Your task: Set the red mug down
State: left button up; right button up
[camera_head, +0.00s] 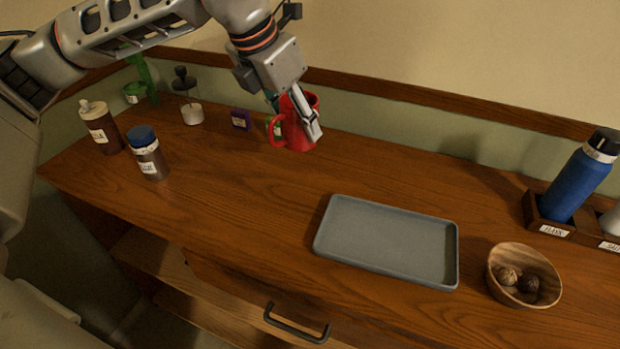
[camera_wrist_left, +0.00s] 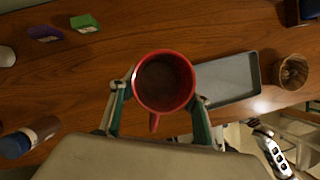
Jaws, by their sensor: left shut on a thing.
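The red mug (camera_head: 299,124) is upright near the back of the wooden counter in the head view, its handle to the left. My left gripper (camera_head: 307,122) reaches down from above and is shut on the mug. In the left wrist view the mug (camera_wrist_left: 164,82) shows from above, dark inside, between the two fingers (camera_wrist_left: 160,100), its handle toward the bottom of the picture. I cannot tell whether its base touches the counter. In the left wrist view, part of my right arm shows at the lower right; its gripper is too small to read.
A grey tray (camera_head: 388,240) lies at the middle front, with a wooden bowl (camera_head: 497,280) to its right. A blue flask (camera_head: 577,184) stands in a rack. A purple box (camera_head: 241,120) is left of the mug; bottles (camera_head: 150,158) stand farther left. Counter between mug and tray is clear.

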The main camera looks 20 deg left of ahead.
pick_arm(q)
notch_tip(320, 180, down, 14)
jog(key=shift+r+b, duration=0.25)
jog(key=shift+b, duration=0.5)
jog(key=shift+f, duration=0.1)
jog(key=o, duration=1.3)
jog(key=shift+o, duration=0.2)
